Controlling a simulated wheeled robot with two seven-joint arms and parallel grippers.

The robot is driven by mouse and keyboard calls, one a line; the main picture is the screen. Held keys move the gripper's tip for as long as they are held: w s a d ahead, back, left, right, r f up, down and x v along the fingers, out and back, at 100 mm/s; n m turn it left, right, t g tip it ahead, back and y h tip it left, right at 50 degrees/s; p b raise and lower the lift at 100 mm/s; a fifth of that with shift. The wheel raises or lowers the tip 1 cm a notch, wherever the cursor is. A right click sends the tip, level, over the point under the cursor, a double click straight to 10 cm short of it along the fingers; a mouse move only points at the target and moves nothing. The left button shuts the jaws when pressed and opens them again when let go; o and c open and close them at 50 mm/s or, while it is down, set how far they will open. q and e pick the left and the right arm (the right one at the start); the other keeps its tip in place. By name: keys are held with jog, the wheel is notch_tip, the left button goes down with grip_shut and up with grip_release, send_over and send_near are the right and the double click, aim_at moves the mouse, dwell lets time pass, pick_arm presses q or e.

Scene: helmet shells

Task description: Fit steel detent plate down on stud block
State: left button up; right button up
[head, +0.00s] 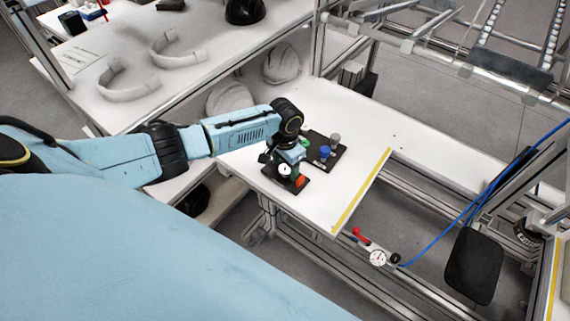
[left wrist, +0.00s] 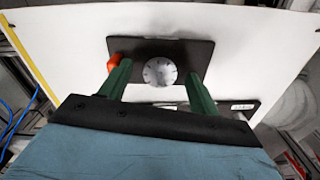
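A round pale steel disc with marks on its face (left wrist: 160,72), apparently the detent plate, sits over a black base (left wrist: 190,50). It also shows as a small white round in the head view (head: 284,169). An orange part (left wrist: 114,61) stands beside it on the base. My left gripper (left wrist: 157,76) is open, with its green fingers on either side of the disc and visible gaps to it. In the head view my left gripper (head: 290,158) is low over the base. I cannot tell the stud block apart; the disc may hide it. My right gripper is not in view.
A second black board (head: 322,163) carries a blue cylinder (head: 325,152) and a grey cylinder (head: 335,139). The white table (head: 345,185) is clear toward its yellow-striped edge. A red-handled gauge (head: 377,257) is beyond that edge. Pale helmet shells (head: 281,64) lie behind.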

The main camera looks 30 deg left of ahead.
aim_at(285, 165)
pick_arm(q)
notch_tip(285, 165, up, 13)
jog(key=p, duration=0.1)
jog(key=shift+r, duration=0.2)
dwell(0.4)
dwell(0.4)
